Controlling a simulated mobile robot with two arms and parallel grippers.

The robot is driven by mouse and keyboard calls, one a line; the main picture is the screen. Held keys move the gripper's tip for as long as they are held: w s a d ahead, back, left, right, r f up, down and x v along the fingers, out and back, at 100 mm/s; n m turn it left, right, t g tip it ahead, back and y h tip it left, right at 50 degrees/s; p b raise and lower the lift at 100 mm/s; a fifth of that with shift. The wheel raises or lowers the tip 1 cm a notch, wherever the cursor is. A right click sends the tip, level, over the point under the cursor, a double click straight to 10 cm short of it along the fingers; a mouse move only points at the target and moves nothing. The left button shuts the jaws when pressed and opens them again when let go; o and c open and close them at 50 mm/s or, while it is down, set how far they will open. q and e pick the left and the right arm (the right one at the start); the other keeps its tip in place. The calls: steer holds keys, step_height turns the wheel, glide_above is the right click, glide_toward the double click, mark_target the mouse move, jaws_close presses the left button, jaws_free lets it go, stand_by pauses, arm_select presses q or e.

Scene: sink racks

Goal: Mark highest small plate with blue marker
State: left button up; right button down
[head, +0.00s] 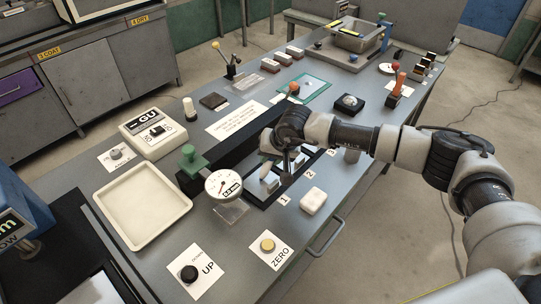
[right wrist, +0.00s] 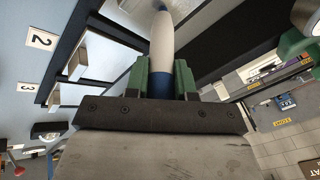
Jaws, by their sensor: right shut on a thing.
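My right gripper (head: 286,172) reaches down over the black strip with the numbered places 1, 2 and 3. In the right wrist view, its green fingers (right wrist: 159,82) are shut on a marker (right wrist: 161,38) with a white body and a blue band. The marker's tip is not clear. Small pale plates (head: 268,181) stand in the strip beside the gripper. In the right wrist view, one plate (right wrist: 96,58) is near label 2 and another (right wrist: 62,103) near label 3. The arm partly hides the row, and I cannot tell which plate is highest. My left gripper is not in view.
A white block (head: 313,201) lies in front.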

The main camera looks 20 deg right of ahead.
steer(key=shift+s+f+b, duration=0.1)
steer(key=shift+f+b, duration=0.05)
steer(key=shift+b, duration=0.3)
stand_by(1.5)
step_height(320, 180, up, 2)
steer(key=shift+p, duration=0.45)
steer(key=shift+r+p, duration=0.85)
steer(key=shift+r, duration=1.75)
